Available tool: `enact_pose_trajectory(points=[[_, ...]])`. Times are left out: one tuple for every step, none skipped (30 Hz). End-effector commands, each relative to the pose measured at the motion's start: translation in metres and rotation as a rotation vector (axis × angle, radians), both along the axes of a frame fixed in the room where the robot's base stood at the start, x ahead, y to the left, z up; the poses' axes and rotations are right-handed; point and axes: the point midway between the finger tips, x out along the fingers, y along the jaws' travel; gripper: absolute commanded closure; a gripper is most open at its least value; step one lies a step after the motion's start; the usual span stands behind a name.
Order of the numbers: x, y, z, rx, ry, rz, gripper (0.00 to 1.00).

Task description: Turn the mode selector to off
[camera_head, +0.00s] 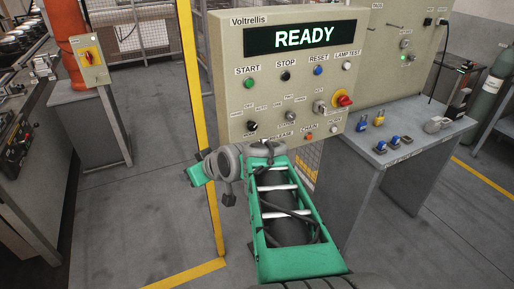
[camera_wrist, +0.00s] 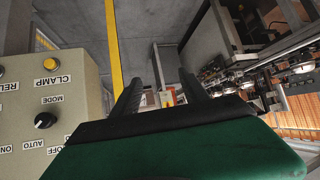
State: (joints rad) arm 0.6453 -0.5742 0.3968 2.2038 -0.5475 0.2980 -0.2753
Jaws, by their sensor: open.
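The mode selector is a black round knob (camera_wrist: 45,120) under an upside-down MODE label on the beige control panel, at the left of the wrist view. A light mark shows on its face, towards the lower left. AUTO is readable below it; the other position labels are only partly legible. In the head view the knob (camera_head: 252,126) is at the panel's lower left. My gripper (camera_wrist: 158,90) is open and empty, its two dark fingers apart and pointing away from the panel. In the head view it is left of and below the knob, its fingertips unclear.
A grey bench (camera_head: 400,160) with padlocks is at right.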

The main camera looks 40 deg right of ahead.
Motion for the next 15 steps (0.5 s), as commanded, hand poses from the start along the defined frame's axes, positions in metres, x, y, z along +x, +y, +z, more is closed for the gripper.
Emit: enact_pose_trajectory(points=[[0.006,-0.044,-0.029,0.002,-0.102,-0.053,0.48],[0.008,-0.066,-0.029,-0.004,-0.173,-0.076,0.48],[0.008,-0.095,-0.029,-0.014,-0.265,-0.108,0.48],[0.004,-0.116,-0.027,-0.024,-0.330,-0.136,0.48],[-0.001,-0.135,-0.024,-0.034,-0.392,-0.164,0.48],[-0.009,-0.158,-0.020,-0.050,-0.464,-0.200,0.48],[-0.016,-0.173,-0.017,-0.062,-0.513,-0.226,0.48],[-0.023,-0.186,-0.013,-0.072,-0.554,-0.249,0.48],[-0.032,-0.199,-0.008,-0.084,-0.599,-0.273,0.48],[-0.037,-0.206,-0.005,-0.091,-0.624,-0.288,0.48],[-0.041,-0.212,-0.002,-0.099,-0.645,-0.298,0.48],[-0.043,-0.216,0.001,-0.102,-0.661,-0.307,0.48],[-0.042,-0.218,0.003,-0.104,-0.669,-0.311,0.48],[-0.040,-0.220,0.005,-0.104,-0.672,-0.311,0.48],[-0.035,-0.220,0.006,-0.103,-0.672,-0.308,0.48]])
